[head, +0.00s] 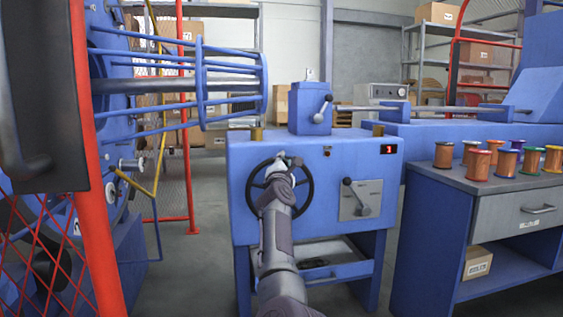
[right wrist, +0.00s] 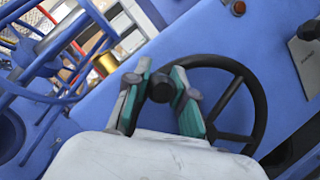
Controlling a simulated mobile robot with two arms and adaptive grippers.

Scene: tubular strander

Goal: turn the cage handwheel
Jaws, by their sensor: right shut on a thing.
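The cage handwheel (head: 311,188) is a black spoked wheel on the front of a blue machine cabinet (head: 340,222). My right gripper (head: 286,161) is at the top of the wheel, its arm reaching up across the wheel's middle and hiding part of it. In the right wrist view the teal-padded fingers (right wrist: 160,86) are closed around a short black knob at the handwheel's (right wrist: 263,112) rim. The blue cage (head: 204,85) of round bars and rings stands left of and above the cabinet.
A red-framed mesh guard (head: 97,215) stands close on the left. A lever plate (head: 361,200) and red display (head: 389,149) are right of the wheel. A blue workbench (head: 460,184) with several wire spools stands at the right. Floor shows between guard and cabinet.

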